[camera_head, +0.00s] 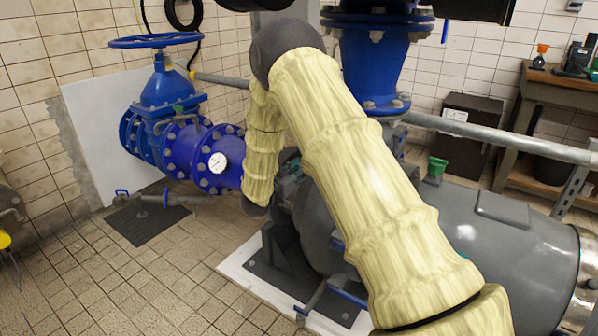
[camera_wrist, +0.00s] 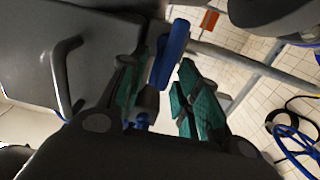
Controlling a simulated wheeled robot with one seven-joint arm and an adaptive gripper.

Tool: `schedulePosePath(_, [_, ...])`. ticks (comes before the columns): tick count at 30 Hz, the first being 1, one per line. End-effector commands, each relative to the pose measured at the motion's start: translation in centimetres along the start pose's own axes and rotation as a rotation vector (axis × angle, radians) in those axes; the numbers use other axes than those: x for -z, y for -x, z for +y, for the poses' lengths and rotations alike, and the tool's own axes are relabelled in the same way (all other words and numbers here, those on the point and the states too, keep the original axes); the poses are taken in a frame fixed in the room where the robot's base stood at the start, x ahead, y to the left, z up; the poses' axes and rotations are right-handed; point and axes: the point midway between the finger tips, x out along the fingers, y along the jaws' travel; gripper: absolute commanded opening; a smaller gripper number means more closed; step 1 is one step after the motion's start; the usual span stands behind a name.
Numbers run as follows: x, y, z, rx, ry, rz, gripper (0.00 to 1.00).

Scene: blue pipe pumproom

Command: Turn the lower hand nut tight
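In the wrist view, a blue bar-shaped hand nut (camera_wrist: 173,54) on a grey stem lies between the fingers of my gripper (camera_wrist: 160,78). The fingers carry green pads and stand apart. There is a visible gap between the nut and the right pad; whether the left pad touches it I cannot tell. A smaller blue piece (camera_wrist: 142,121) shows lower down, closer to the palm. In the head view, my arm hides most of my gripper and the nut in front of it. I cannot tell for certain whether this is the lower nut.
The grey pump motor (camera_head: 480,240) fills the right of the head view. A blue valve with a handwheel (camera_head: 155,41) and a blue flanged pipe with a gauge (camera_head: 218,162) stand at left. A grey rail (camera_head: 500,137) crosses behind. The tiled floor (camera_head: 130,290) at front left is clear.

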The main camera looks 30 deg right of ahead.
Motion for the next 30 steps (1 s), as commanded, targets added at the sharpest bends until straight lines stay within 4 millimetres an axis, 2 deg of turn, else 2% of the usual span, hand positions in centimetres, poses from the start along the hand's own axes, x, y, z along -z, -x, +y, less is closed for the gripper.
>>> schedulePosePath(8, [0.01, -0.08, -0.02, 0.0, 0.0, 0.0, 0.32])
schedulePosePath(13, [0.0, -0.06, -0.03, 0.0, 0.0, 0.0, 0.01])
schedulePosePath(14, [0.0, -0.05, -0.02, 0.0, 0.0, 0.0, 0.0])
schedulePosePath(23, [-0.02, -0.03, 0.07, 0.0, -0.02, -0.001, 0.0])
schedulePosePath(30, [-0.03, -0.08, 0.43, -0.002, -0.131, -0.001, 0.0])
